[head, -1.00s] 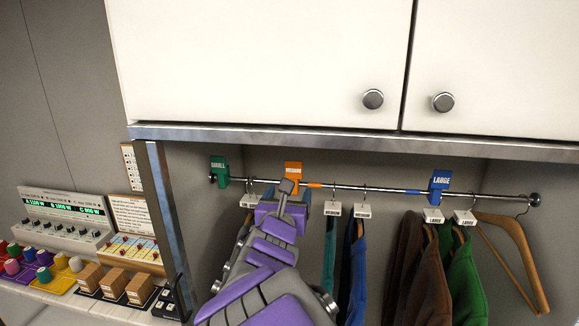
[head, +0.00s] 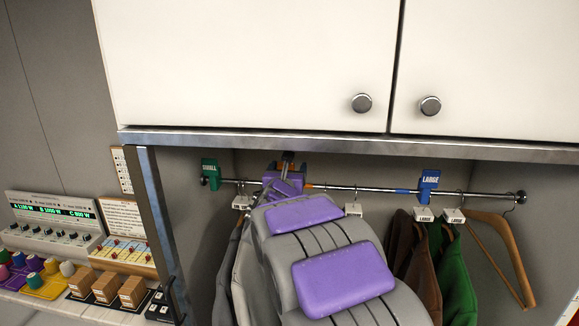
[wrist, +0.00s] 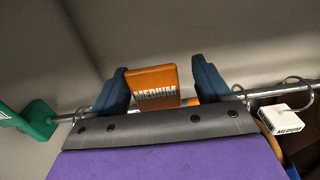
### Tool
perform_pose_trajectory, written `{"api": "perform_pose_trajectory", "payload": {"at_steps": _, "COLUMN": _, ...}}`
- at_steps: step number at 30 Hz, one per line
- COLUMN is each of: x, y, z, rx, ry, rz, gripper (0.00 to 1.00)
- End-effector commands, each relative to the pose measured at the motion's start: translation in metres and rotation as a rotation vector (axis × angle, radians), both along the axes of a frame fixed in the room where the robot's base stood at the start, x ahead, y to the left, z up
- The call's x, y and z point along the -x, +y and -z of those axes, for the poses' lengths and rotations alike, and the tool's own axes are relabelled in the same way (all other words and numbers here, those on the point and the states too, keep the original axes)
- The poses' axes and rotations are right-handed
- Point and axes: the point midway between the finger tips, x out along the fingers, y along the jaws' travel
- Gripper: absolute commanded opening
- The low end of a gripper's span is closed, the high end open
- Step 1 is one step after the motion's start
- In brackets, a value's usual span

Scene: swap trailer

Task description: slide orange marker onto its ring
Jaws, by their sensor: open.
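The orange MEDIUM marker (wrist: 152,85) hangs on the metal rail (head: 340,188). In the wrist view it stands between the two dark blue fingers of my open gripper (wrist: 163,88), with a gap visible on each side, wider at the right finger. An orange ring (wrist: 188,101) shows on the rail just right of the marker, partly hidden by the right finger. In the head view my arm and gripper (head: 286,166) cover most of the marker. The ring shows only as a small orange patch (head: 309,187) right of the gripper.
The green SMALL marker (head: 209,173) is at the rail's left end. The blue LARGE marker (head: 428,185) is right, near a blue ring (head: 402,191). Tagged garments and a wooden hanger (head: 503,258) hang below. The cabinet's metal edge (head: 345,145) runs close above the rail.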

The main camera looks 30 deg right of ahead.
Motion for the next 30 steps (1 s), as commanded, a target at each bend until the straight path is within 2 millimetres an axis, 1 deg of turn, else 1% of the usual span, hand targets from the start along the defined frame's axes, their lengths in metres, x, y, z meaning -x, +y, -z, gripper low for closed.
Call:
{"api": "perform_pose_trajectory", "payload": {"at_steps": 1, "x": -0.005, "y": -0.001, "z": 0.000, "rx": 0.001, "ry": 0.002, "rz": -0.001, "gripper": 0.77}}
{"api": "perform_pose_trajectory", "payload": {"at_steps": 4, "x": -0.010, "y": -0.005, "z": 0.000, "rx": 0.002, "ry": 0.001, "rz": -0.001, "gripper": 0.77}}
{"api": "perform_pose_trajectory", "payload": {"at_steps": 8, "x": -0.011, "y": -0.011, "z": 0.000, "rx": 0.000, "ry": 0.000, "rz": -0.001, "gripper": 0.77}}
{"api": "perform_pose_trajectory", "payload": {"at_steps": 16, "x": -0.013, "y": -0.014, "z": 0.001, "rx": -0.002, "ry": 0.000, "rz": 0.000, "gripper": 0.77}}
{"api": "perform_pose_trajectory", "payload": {"at_steps": 30, "x": -0.011, "y": -0.008, "z": -0.001, "rx": 0.001, "ry": 0.000, "rz": -0.001, "gripper": 0.32}}
